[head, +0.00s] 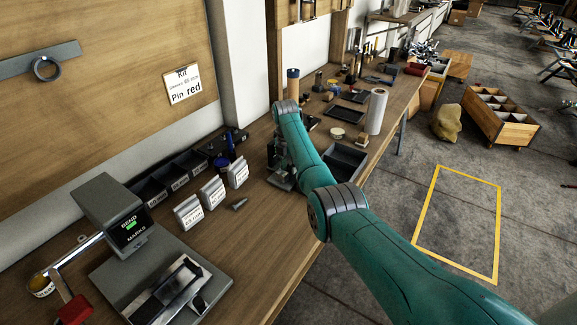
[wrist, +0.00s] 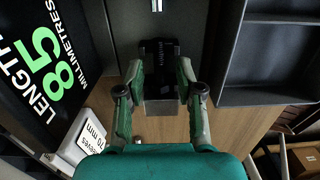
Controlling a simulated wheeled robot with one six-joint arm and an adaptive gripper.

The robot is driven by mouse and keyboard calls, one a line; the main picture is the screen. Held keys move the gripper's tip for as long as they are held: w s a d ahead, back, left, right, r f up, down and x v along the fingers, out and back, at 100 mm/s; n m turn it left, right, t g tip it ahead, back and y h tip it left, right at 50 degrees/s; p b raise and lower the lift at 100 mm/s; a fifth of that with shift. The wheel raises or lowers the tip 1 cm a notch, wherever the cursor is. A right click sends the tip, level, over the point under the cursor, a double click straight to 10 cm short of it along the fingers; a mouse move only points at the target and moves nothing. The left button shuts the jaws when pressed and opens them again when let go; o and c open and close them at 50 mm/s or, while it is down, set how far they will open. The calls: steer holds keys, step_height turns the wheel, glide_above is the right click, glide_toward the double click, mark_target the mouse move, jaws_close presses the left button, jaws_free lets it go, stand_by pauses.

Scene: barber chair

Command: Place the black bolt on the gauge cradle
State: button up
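My gripper (wrist: 160,65) points down over the wooden bench. Its green fingers lean inward around dark, ribbed shapes, and I cannot tell if these are its pads or the black bolt. A grey block (wrist: 160,112), which may be part of the gauge cradle, lies just below the fingertips in the wrist view. A dark panel (wrist: 45,60) beside it reads LENGTH, MILLIMETRES, with large green digits 5 and 8. In the head view my gripper (head: 283,170) is at a small grey stand beyond the white labels, partly hidden by my arm. I cannot pick out the bolt surely.
A grey bend-marks machine (head: 115,215) stands at the front left. Labelled holders (head: 213,190) and a small grey part (head: 238,204) lie nearer. A dark tray (head: 345,163) is right of my gripper, also in the wrist view (wrist: 270,95). A paper roll (head: 377,110) stands behind.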

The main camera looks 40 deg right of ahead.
step_height(320, 180, up, 12)
steer(key=shift+a, duration=0.4)
steer(key=shift+s, duration=0.1)
stand_by(0.5)
